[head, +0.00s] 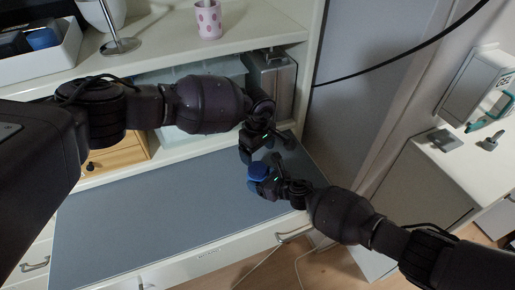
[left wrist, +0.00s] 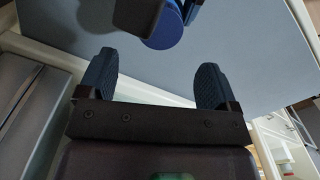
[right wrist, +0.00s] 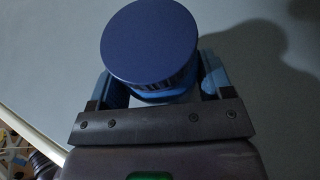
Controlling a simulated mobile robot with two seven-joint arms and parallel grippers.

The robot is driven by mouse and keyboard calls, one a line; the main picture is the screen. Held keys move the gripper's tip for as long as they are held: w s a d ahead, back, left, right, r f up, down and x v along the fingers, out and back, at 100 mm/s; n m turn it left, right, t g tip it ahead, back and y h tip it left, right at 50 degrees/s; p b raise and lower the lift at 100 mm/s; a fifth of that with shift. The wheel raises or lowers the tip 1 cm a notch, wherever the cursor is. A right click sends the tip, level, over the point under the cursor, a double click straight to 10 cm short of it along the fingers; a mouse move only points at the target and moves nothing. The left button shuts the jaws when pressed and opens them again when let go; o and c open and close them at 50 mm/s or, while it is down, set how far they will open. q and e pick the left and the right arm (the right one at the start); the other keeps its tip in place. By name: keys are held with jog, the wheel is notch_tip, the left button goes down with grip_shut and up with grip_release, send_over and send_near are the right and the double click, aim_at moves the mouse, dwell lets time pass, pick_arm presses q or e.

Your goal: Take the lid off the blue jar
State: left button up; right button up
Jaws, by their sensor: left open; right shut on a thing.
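The blue jar with its round blue lid (right wrist: 148,42) sits between the fingers of my right gripper (right wrist: 165,85), which is shut on the jar's body below the lid. In the head view the blue jar (head: 259,171) shows above the grey-blue desk mat, partly hidden by my right gripper (head: 262,184). The left wrist view shows part of the jar (left wrist: 163,30) beyond the fingertips, behind dark gripper parts. My left gripper (left wrist: 153,75) is open and empty, just above and behind the jar in the head view (head: 262,150), apart from it.
The grey-blue desk mat (head: 150,225) is mostly clear. A shelf (head: 180,55) above it carries a pink spotted cup (head: 208,20) and a white tray (head: 40,60). A grey metal box (head: 272,85) and a small wooden drawer box (head: 120,158) stand behind the mat.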

aim_at(257, 168)
pick_arm(q)
jog(key=shift+f, duration=3.75)
jog(key=shift+c, duration=0.4)
jog(key=c, duration=0.9)
jog(key=shift+o, duration=0.2)
jog(key=n, duration=0.6)
jog(key=shift+r, duration=0.75)
jog(key=shift+r, duration=0.35)
